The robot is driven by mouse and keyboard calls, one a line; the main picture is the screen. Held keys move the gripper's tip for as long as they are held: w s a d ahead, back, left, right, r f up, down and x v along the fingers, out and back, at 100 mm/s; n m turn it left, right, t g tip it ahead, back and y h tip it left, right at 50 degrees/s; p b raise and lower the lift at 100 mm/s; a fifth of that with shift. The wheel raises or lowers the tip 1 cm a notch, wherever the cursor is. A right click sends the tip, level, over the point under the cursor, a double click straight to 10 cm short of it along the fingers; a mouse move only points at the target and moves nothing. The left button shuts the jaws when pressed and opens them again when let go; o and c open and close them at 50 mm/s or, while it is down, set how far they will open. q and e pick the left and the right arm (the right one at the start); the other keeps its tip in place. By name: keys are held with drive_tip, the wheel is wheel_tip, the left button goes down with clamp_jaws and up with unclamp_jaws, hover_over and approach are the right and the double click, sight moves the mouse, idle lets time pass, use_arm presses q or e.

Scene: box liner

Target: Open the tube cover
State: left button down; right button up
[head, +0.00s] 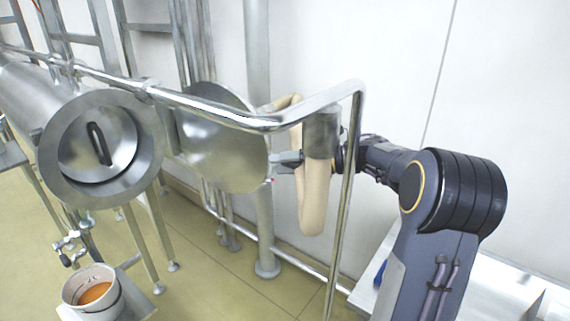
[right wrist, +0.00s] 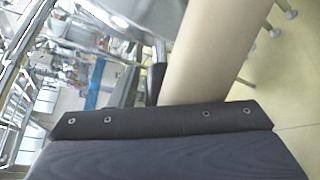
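A horizontal steel tube (head: 30,95) at the left of the head view ends in a wide flange (head: 55,180). Inside the flange is a round steel plate (head: 82,160) with a dark upright handle (head: 97,143). To its right is a large round steel disc (head: 222,150), partly behind a rail; I cannot tell how it joins the tube. My right gripper (head: 284,160) is at this disc's right edge; its contact and opening are unclear. A beige curved bar (head: 312,205) hangs beside the gripper, and a beige bar crosses the right wrist view (right wrist: 215,55). My left gripper is out of view.
A steel rail (head: 225,113) crosses in front of the disc and bends down at a post (head: 343,240) near my right arm. A vertical pipe (head: 265,235) stands behind. A white bucket (head: 78,286) with orange-brown contents is at lower left.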

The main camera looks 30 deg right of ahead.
drive_tip(key=v, duration=0.7)
drive_tip(key=shift+s+d+b, duration=0.3)
drive_tip(key=shift+b, duration=0.15)
